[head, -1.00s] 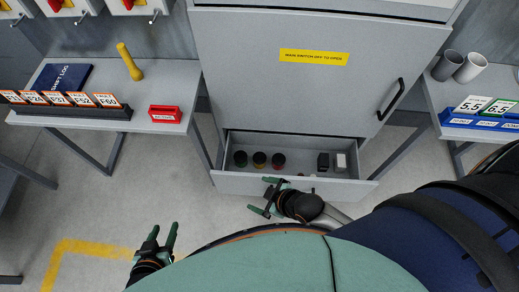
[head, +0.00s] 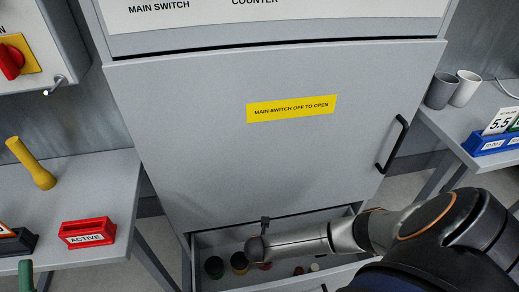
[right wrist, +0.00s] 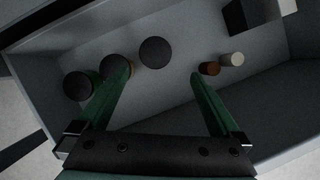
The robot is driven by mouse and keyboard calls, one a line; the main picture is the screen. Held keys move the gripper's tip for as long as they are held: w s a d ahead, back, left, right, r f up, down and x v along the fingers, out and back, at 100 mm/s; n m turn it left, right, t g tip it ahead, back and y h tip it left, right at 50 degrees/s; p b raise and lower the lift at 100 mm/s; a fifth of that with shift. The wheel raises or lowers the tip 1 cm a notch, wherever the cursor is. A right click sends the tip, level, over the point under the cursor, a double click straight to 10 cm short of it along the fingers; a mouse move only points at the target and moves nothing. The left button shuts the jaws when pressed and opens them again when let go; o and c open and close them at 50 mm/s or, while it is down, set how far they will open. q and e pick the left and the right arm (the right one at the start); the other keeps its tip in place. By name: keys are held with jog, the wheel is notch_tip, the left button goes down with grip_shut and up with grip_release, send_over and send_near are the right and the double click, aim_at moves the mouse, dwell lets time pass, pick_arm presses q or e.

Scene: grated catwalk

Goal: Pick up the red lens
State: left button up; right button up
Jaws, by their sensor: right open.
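The red lens (head: 264,266) stands in the open drawer (head: 205,241), rightmost of three round dark-capped pieces, partly hidden by my right arm in the head view. In the right wrist view it appears to be the dark round cap (right wrist: 155,52) farthest right of the three; its red side is hidden. My right gripper (right wrist: 160,76) is open over the drawer, its green fingers pointing in, with that cap just beyond and between the fingertips. The left finger overlaps the middle cap in view; contact cannot be told. Only a green fingertip of my left gripper (head: 26,276) shows at the lower left.
A green lens (head: 214,267) and a yellow lens (head: 239,263) stand left of the red one. A brown cylinder (right wrist: 209,68), a white cylinder (right wrist: 232,59) and a black block (right wrist: 246,14) lie to its right. The cabinet door (head: 240,150) rises behind the drawer.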

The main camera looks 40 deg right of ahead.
pick_arm(q)
jog(key=s+r+m+h+b, duration=0.3)
jog(key=s+m+h, duration=0.1)
jog(key=h, duration=0.1)
pick_arm(e)
jog(key=b+x, duration=0.1)
jog(key=x, duration=0.2)
jog(key=b+x, duration=0.1)
jog(key=x, duration=0.3)
jog(key=a+b+x, duration=0.1)
jog(key=b+x, duration=0.1)
jog(key=x, duration=0.2)
jog(key=shift+w+f, duration=0.1)
jog(key=shift+f, duration=0.2)
jog(key=b+x, duration=0.4)
jog(key=x, duration=0.1)
jog(key=shift+a+f, duration=0.1)
jog(key=shift+a, duration=0.1)
pick_arm(q)
notch_tip(320, 180, down, 9)
jog(key=d, duration=0.1)
jog(key=shift+w+d+f, duration=0.2)
jog(key=shift+w+d, duration=0.2)
pick_arm(e)
jog(key=shift+c, duration=0.2)
jog(key=c, duration=1.1)
